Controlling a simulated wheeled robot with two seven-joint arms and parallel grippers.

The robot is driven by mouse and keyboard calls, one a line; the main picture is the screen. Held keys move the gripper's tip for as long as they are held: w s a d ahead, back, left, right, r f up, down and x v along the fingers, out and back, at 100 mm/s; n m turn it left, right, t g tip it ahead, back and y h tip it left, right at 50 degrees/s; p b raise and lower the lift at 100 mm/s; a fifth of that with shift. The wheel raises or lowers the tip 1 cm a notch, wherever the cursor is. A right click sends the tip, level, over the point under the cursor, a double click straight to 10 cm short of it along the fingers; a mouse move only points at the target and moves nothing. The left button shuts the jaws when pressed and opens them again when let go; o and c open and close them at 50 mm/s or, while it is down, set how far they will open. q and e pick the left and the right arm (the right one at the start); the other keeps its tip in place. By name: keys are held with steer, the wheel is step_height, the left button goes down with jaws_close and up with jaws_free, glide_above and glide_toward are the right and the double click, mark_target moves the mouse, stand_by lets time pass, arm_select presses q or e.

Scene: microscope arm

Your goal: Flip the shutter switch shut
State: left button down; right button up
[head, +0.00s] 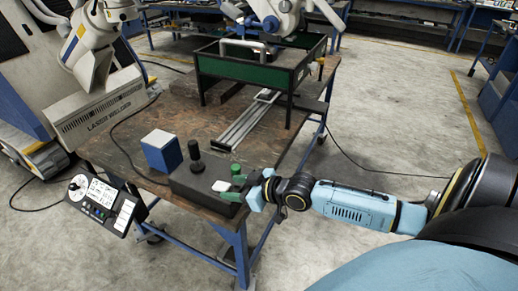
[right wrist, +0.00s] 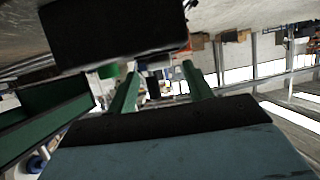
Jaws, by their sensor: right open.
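A dark control box (head: 190,187) sits on the near end of the worn brown workbench. On it are an upright black joystick (head: 195,152), a white flat part (head: 221,186) and a small green knob (head: 236,169). I cannot tell which part is the shutter switch or its position. My right gripper (head: 232,188) is open at the box's right end, its green fingers close to the white part; contact is unclear. In the right wrist view, the green fingers (right wrist: 161,86) are spread with no object clearly held between them, and a dark block, probably the box, fills the top. My left gripper is out of view.
A grey panel with a dial and buttons (head: 101,198) hangs at the bench's left edge. The laser welder (head: 98,107) is at left. A green-sided frame (head: 262,68) stands at the back.

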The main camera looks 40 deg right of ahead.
steer(key=p+v, duration=0.2)
steer(key=v, duration=0.9)
steer(key=shift+s, duration=0.15)
steer(key=shift+d, duration=0.1)
steer(key=s+d+f+m+g+h, duration=0.1)
steer(key=d+f+h, duration=0.15)
steer(key=f, duration=0.35)
steer(key=s+d+f+m+h, duration=0.1)
steer(key=d+f, duration=0.3)
steer(key=f, duration=0.2)
steer(key=s+d+f+m+g+h, duration=0.15)
steer(key=s+f, duration=0.25)
steer(key=f, duration=0.4)
steer(key=s+d+f+g+h, duration=0.1)
steer(key=s+f+g, duration=0.1)
steer(key=s+f, duration=0.45)
steer(key=s+a+f+n+g+y, duration=0.1)
steer(key=s+a+f+g, duration=0.6)
steer(key=s+a+f, duration=1.1)
steer(key=shift+s+f, duration=0.5)
steer(key=shift+s, duration=0.5)
steer(key=shift+a+n, duration=0.1)
steer(key=shift+n, duration=0.15)
